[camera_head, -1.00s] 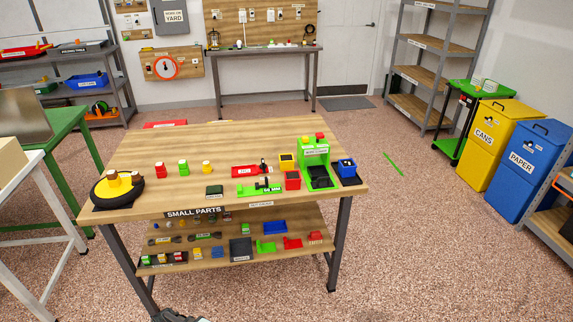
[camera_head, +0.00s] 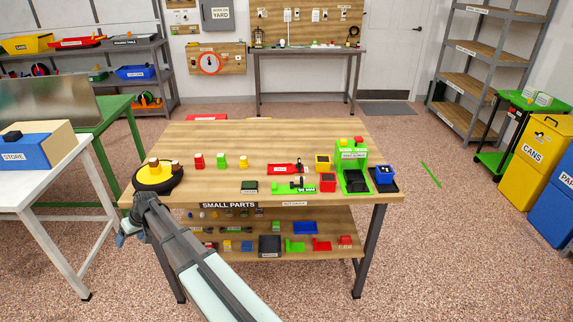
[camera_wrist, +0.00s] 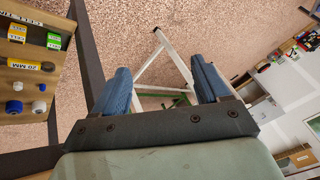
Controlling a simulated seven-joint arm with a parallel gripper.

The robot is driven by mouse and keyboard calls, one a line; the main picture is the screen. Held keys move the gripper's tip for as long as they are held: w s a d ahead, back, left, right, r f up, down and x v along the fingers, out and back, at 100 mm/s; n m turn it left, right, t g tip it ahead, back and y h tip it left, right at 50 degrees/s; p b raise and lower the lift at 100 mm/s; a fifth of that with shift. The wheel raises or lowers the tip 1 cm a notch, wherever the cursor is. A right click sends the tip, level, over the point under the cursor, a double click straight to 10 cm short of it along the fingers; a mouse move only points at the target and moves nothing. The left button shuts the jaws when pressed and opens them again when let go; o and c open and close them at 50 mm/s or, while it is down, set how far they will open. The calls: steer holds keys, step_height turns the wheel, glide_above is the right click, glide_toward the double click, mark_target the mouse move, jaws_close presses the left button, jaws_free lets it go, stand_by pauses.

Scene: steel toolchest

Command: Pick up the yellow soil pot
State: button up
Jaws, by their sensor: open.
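The likely yellow soil pot (camera_head: 322,163) is a small square yellow pot with a dark top, standing on the wooden bench top (camera_head: 280,140) right of its middle, in the head view. It is apart from my gripper and does not show in the wrist view. My gripper (camera_head: 123,232) is left of the bench's front left corner, below the top. In the wrist view its two blue fingers (camera_wrist: 160,88) are wide apart with nothing between them, over the floor and a white table frame.
A red pot (camera_head: 327,183) stands just in front of the yellow one. A green stand (camera_head: 353,165) and a blue pot (camera_head: 384,174) are to its right. A red tool holder (camera_head: 285,168) is to its left. A round black and yellow thing (camera_head: 157,177) sits at the bench's left end.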

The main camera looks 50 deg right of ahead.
steer(key=w+d+r+t, duration=0.15)
steer(key=w+r, duration=0.35)
steer(key=r, duration=0.5)
steer(key=w+d+r+t, duration=0.1)
steer(key=w+r+t, duration=0.1)
steer(key=w+r, duration=0.55)
steer(key=d+r, duration=0.9)
steer(key=r, duration=0.1)
steer(key=s+d+m+g+h, duration=0.1)
steer(key=s+d, duration=0.1)
steer(key=d, duration=0.7)
steer(key=s+d+m+h, duration=0.1)
steer(key=s+d, duration=0.2)
steer(key=d, duration=0.7)
steer(key=m+g+h, duration=0.3)
steer(key=m+g, duration=0.4)
steer(key=m, duration=0.2)
glide_above(323, 160)
step_height(323, 160, down, 2)
steer(key=f, duration=0.8)
steer(key=shift+w+d, duration=0.1)
steer(key=shift+w, duration=0.15)
steer(key=shift+s+f, duration=0.2)
steer(key=shift+f, duration=2.45)
